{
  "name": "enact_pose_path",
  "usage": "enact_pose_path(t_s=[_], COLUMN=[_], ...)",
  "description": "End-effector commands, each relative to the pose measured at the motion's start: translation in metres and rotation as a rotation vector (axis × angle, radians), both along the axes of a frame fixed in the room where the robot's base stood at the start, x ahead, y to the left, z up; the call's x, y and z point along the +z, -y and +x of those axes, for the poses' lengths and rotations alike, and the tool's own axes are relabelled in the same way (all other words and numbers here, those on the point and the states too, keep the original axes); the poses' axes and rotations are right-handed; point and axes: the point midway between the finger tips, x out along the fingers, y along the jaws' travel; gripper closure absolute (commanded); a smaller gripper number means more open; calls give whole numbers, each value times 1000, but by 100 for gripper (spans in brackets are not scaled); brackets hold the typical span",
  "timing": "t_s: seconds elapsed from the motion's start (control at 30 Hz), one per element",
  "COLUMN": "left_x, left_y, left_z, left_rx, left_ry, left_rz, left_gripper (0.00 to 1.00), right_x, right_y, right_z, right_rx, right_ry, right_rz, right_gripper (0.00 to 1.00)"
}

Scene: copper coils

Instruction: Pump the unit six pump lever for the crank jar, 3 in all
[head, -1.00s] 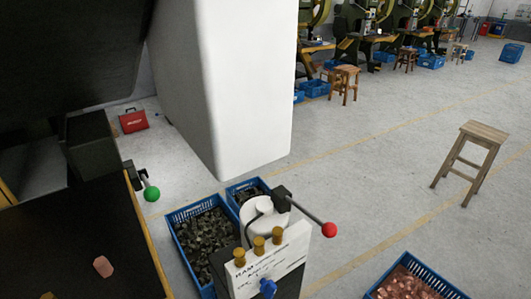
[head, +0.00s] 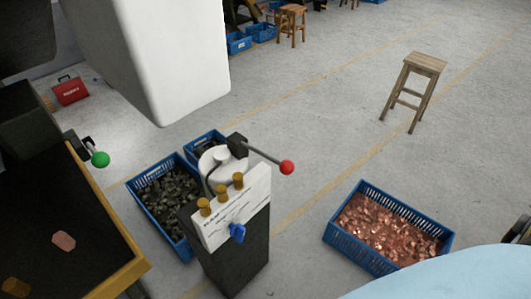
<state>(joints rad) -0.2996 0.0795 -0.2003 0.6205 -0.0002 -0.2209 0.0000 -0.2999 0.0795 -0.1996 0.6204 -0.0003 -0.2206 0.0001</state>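A dark pedestal unit (head: 238,262) stands on the floor near the middle of the head view. Its slanted white panel (head: 236,212) carries several brass knobs (head: 221,192) and a blue handle (head: 237,232); its lettering is too small to read. A lever (head: 262,156) with a red ball (head: 286,167) extends to the right from a black block behind the panel. A rounded white part (head: 217,160) sits next to that block. I cannot tell a unit number or see a jar for certain. Neither gripper is in view.
A green-ball lever (head: 100,159) stands at the yellow-edged dark table (head: 70,215) on the left. Blue crates hold dark pieces (head: 165,197) and copper pieces (head: 390,235). A wooden stool (head: 413,88) stands right. A large white body (head: 150,60) blocks the upper left; pale blue shape lower right.

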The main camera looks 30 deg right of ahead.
Motion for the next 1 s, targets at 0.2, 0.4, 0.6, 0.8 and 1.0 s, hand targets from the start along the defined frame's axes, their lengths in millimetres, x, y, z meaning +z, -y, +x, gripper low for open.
enact_pose_path(t_s=[0.2,0.4,0.6,0.8,1.0], left_x=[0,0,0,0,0], left_y=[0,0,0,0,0], left_z=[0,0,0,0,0], left_rx=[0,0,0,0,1], left_ry=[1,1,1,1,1], left_rz=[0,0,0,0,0], left_gripper=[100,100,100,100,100], right_x=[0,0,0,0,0], right_y=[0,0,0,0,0], right_z=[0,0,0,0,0], right_rx=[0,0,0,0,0], right_ry=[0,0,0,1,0], right_rz=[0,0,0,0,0], right_gripper=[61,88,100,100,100])
